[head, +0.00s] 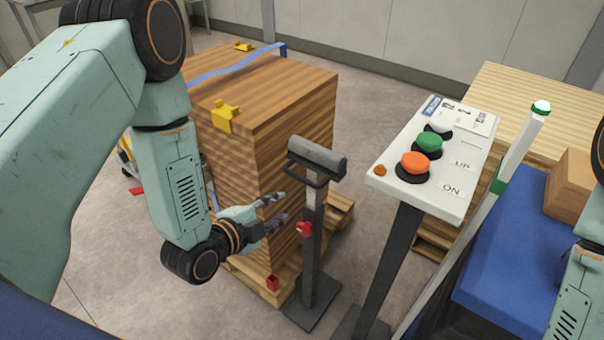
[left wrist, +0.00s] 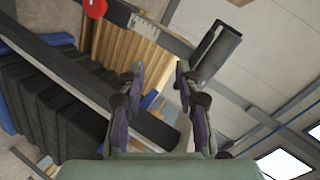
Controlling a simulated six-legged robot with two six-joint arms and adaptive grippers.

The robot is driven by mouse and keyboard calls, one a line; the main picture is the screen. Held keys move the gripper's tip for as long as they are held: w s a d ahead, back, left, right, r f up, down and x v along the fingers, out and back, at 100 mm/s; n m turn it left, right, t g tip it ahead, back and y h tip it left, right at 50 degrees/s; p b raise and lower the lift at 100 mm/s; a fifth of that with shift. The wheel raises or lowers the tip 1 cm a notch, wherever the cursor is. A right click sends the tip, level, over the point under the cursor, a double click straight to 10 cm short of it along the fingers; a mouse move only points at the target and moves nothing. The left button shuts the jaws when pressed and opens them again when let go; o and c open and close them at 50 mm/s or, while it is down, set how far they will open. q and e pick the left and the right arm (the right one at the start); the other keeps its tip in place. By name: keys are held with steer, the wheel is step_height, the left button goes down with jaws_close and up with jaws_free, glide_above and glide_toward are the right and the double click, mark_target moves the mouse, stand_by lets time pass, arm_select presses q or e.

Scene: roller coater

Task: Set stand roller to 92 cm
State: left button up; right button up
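The stand roller (head: 316,158) is a grey cylinder on a dark upright post with a flat base. Its red knob (head: 304,229) sits partway down the post; in the left wrist view a red knob (left wrist: 95,7) shows at the top edge, beside a pale marked scale (left wrist: 144,27). The scale's numbers are too small to read. The grey roller also shows in the left wrist view (left wrist: 219,52). My left gripper (head: 281,207) is open and empty, just left of the post, with its fingers apart in the left wrist view (left wrist: 160,72). My right gripper is out of view.
A strapped wooden stack (head: 265,95) on a pallet stands behind the stand roller. A white panel (head: 458,205) with orange, green and white buttons stands to the right on a post. A blue surface (head: 505,245) lies farther right, with my right arm at the edge.

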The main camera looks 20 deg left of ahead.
mark_target(301, 180)
arm_select(q)
steer(key=w+d+m, duration=0.1)
steer(key=w, duration=0.2)
steer(key=w+d+r+m+t+b, duration=0.1)
steer(key=w+m, duration=0.1)
steer(key=w+d+r+m+h, duration=0.1)
steer(key=w+m, duration=0.1)
steer(key=w, duration=0.1)
steer(key=shift+w+d+t, duration=0.15)
steer(key=shift+w+t, duration=0.15)
steer(key=shift+t, duration=0.1)
jaws_close()
stand_by(0.3)
steer(key=shift+f, duration=0.1)
stand_by(0.3)
